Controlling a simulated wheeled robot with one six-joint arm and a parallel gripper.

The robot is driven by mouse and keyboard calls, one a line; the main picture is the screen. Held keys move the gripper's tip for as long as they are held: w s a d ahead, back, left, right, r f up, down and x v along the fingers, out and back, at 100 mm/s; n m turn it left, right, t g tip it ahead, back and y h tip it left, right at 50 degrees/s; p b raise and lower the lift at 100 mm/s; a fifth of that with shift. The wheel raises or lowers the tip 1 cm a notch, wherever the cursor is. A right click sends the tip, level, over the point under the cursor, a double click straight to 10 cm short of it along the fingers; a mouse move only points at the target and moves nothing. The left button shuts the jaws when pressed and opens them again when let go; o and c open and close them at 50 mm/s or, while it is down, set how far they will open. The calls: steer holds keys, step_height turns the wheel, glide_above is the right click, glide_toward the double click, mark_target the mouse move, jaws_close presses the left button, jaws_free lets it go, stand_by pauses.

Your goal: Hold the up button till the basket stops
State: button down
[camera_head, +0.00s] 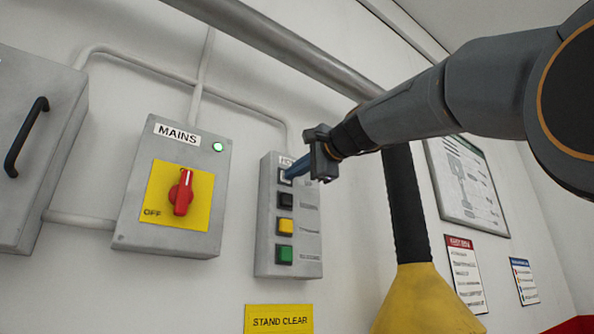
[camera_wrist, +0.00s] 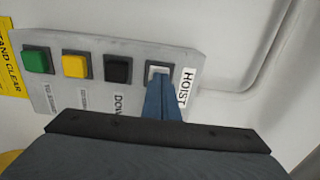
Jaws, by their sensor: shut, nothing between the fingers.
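The grey hoist control box (camera_head: 264,243) is on the white wall, with a column of buttons. The top button, white and labelled UP (camera_head: 285,175), is partly hidden by my gripper (camera_head: 292,175). In the wrist view the blue fingers of my gripper (camera_wrist: 158,82) are shut together, and their tips are at the white up button (camera_wrist: 158,71). They appear to touch it; how far it is pressed I cannot tell. Below it are a black down button (camera_head: 284,200), a yellow button (camera_head: 285,227) and a green button (camera_head: 285,253). The basket is not in view.
Left of the hoist box is a mains box (camera_head: 128,225) with a red rotary switch (camera_head: 182,192) and a lit green lamp (camera_head: 218,147). A pipe (camera_head: 290,45) crosses above. A yellow cone-shaped part (camera_head: 425,300) with a black column stands at right.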

steer(key=shift+w+a+f, duration=0.1)
steer(key=shift+w+f, duration=0.2)
steer(key=shift+f, duration=0.2)
steer(key=r+b+v, duration=0.1)
steer(key=b+v, duration=0.4)
steer(key=v, duration=0.9)
steer(key=shift+s+b, duration=0.3)
steer(key=shift+b, duration=0.05)
steer(key=shift+d, duration=0.2)
steer(key=b+v, duration=0.1)
steer(key=v, duration=0.6)
stand_by(0.8)
